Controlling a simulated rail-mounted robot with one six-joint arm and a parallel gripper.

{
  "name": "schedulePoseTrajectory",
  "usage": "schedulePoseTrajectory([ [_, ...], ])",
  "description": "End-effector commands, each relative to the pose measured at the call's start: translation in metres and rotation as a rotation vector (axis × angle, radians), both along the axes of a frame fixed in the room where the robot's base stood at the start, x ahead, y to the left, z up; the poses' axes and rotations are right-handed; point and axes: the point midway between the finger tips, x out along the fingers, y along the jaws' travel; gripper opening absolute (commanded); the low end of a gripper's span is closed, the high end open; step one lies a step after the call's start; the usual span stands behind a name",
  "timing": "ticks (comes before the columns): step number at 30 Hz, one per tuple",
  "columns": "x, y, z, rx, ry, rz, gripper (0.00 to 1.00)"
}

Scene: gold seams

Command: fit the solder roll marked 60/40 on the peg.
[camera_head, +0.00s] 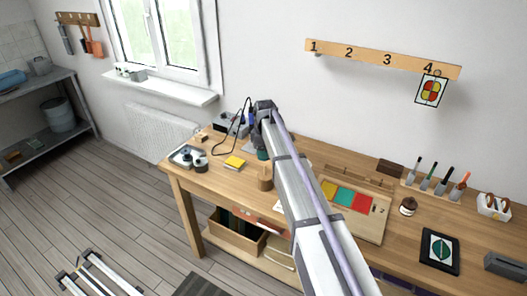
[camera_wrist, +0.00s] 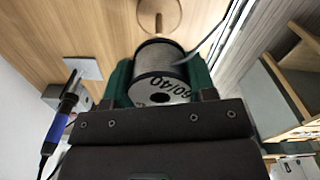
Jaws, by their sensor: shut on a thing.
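The solder roll (camera_wrist: 160,72) is grey with a pale end face that reads 60/40, upside down in the wrist view. My gripper (camera_wrist: 160,85) is shut on it, with a green finger on each side. In the head view, my green fingers (camera_head: 263,154) show past the arm's end above the bench, and the roll cannot be made out there. The wooden peg (camera_wrist: 158,22) stands on a round wooden base beyond the roll in the wrist view. The roll is apart from the peg. A wooden stand (camera_head: 265,182) beside my arm in the head view looks like the same piece.
A yellow block (camera_head: 234,162) lies near the stand. A blue-handled soldering iron (camera_wrist: 58,122) stands to the left. A board with coloured squares (camera_head: 370,229) is right of my arm.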

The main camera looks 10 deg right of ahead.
Motion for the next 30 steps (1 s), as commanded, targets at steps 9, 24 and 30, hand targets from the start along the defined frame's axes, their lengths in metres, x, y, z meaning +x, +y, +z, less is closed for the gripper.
schedulePoseTrajectory([
  [9, 0.000, 0.000, -0.013, 0.000, 0.000, -0.001, 0.12],
  [24, 0.000, 0.000, -0.042, 0.000, 0.000, -0.001, 0.12],
  [30, 0.000, 0.000, -0.042, 0.000, 0.000, -0.001, 0.12],
])
